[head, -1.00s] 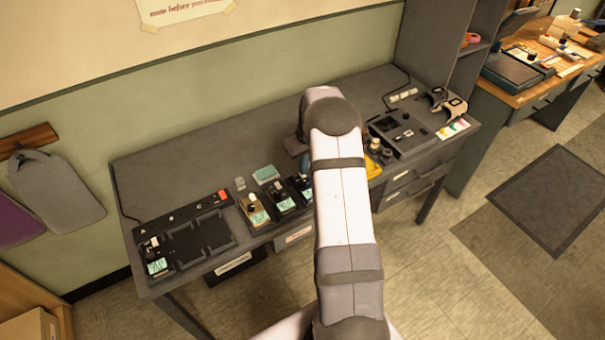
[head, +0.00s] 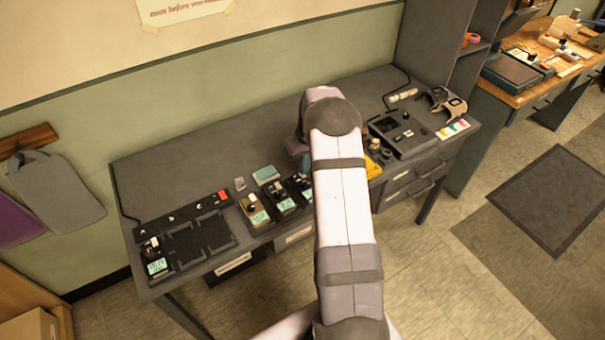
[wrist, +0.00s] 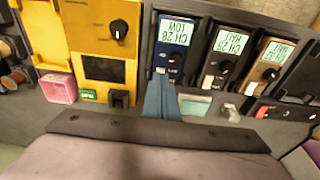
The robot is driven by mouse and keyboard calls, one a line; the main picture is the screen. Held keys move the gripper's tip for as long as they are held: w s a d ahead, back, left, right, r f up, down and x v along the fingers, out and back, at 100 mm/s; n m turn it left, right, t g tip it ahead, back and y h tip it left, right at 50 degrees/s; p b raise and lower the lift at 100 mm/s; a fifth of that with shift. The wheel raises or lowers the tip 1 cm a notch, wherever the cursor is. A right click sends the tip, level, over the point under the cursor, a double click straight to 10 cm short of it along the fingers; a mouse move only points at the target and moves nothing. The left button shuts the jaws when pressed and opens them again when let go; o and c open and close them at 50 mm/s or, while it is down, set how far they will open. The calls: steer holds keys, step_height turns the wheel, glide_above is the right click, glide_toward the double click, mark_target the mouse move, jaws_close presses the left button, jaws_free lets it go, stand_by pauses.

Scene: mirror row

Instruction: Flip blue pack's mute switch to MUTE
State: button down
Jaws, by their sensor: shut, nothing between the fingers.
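The blue pack (wrist: 172,45) stands upper middle in the wrist view, with its lit screen upside down, a black knob and a small pale part at its near end. In the head view a dark pack (head: 303,187), partly behind my arm, seems to be the same one. My gripper (wrist: 160,84) is shut and empty. Its blue-grey fingertips are right at the pack's near end, by the pale part; I cannot tell whether they touch. The fingers hide part of that end, and the switch position cannot be read.
A grey pack (wrist: 226,58) and a tan pack (wrist: 270,65) stand to the right in the wrist view. A yellow unit (wrist: 103,40) and a pink block (wrist: 58,88) are to the left. A teal block (wrist: 196,106) lies close beside the fingers.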

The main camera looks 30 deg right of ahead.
steer(key=shift+f+b, duration=0.5)
steer(key=shift+f, duration=0.15)
stand_by(0.9)
steer(key=shift+r, duration=0.1)
step_height(320, 180, up, 7)
steer(key=p, duration=0.4)
steer(key=shift+p, duration=0.3)
stand_by(0.7)
